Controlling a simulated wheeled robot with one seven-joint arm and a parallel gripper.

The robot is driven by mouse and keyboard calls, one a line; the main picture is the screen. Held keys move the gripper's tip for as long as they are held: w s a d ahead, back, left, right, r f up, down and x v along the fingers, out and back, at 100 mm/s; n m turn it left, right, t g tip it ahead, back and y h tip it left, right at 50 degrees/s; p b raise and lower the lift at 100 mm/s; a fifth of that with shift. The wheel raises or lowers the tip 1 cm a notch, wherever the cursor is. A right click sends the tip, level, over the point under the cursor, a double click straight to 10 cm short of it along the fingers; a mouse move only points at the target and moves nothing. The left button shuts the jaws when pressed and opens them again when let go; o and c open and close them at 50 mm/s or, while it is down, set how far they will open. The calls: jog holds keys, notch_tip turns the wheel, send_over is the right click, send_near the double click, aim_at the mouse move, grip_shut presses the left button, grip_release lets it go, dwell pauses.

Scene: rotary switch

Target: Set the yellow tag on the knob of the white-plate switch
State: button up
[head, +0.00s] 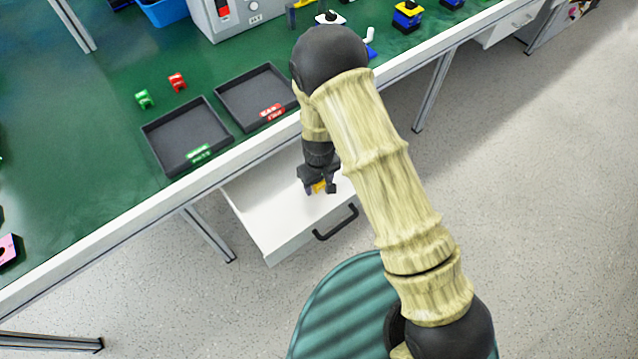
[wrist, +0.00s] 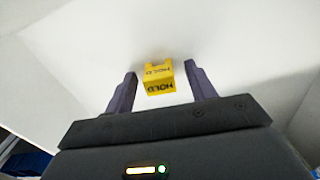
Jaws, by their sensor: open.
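The yellow tag (wrist: 158,78), marked HOLD, lies in the open white drawer. My gripper (wrist: 161,69) is open, with one finger on each side of the tag and a gap visible on both sides. In the head view my gripper (head: 319,190) reaches down into the drawer, and a bit of the yellow tag (head: 319,186) shows between its fingers. A switch with a white plate (head: 330,18) stands on the green bench just behind my arm's elbow. My arm hides its lower part, and I cannot make out its knob setting.
The open drawer (head: 270,220) juts out below the bench edge. Two black trays (head: 165,140) lie on the bench, with a green tag (head: 144,98) and a red tag (head: 177,82) behind them. A grey box (head: 240,15) and other switches (head: 407,15) stand farther back.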

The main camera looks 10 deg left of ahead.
jog(key=c, duration=1)
notch_tip(320, 180, up, 10)
jog(key=shift+r+p, duration=0.1)
jog(key=shift+p, duration=0.5)
